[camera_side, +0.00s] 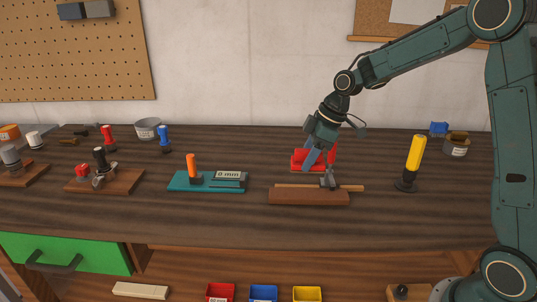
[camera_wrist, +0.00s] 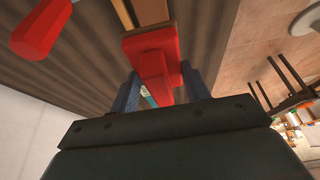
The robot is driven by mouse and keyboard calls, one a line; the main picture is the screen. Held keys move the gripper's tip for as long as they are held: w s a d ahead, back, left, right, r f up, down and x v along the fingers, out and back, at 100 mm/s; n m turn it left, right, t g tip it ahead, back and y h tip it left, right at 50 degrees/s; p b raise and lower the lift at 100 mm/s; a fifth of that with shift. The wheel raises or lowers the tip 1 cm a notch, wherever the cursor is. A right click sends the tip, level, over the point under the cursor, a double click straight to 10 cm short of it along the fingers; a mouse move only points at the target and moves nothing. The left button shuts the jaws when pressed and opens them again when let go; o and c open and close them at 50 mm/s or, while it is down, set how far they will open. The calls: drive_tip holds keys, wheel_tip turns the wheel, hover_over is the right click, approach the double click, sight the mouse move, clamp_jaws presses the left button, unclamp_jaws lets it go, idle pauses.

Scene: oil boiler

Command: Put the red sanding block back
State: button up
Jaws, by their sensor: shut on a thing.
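The red sanding block (camera_side: 299,160) is at my gripper (camera_side: 314,160), behind the brown wooden block in the side view. In the wrist view the red block (camera_wrist: 150,43) has a wide top and a narrower part between the two blue-grey fingers. My gripper (camera_wrist: 160,88) is shut on this narrower part. The fingers hide some of the red block in the side view. I cannot tell whether its underside touches the bench.
In front of the gripper is a brown wooden block (camera_side: 308,198) with a thin wooden strip (camera_side: 345,188) and a small grey clamp. A yellow-handled tool (camera_side: 415,153) stands to the right. A teal base (camera_side: 190,186) with an orange handle is to the left.

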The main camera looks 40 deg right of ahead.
drive_tip(key=w+a+r, duration=0.3)
drive_tip(key=a, duration=0.4)
drive_tip(key=w+a+r, duration=0.3)
drive_tip(key=w+a, duration=0.1)
drive_tip(key=a, duration=0.4)
drive_tip(key=w+a+r, duration=0.3)
drive_tip(key=w+a, duration=0.1)
drive_tip(key=a, duration=0.4)
drive_tip(key=shift+r, duration=0.4)
drive_tip(key=shift+a+f, duration=0.1)
wheel_tip(320, 180, down, 20)
drive_tip(key=shift+r, duration=0.1)
drive_tip(key=o, duration=0.9)
drive_tip(key=shift+o, duration=0.2)
drive_tip(key=v, duration=1.2)
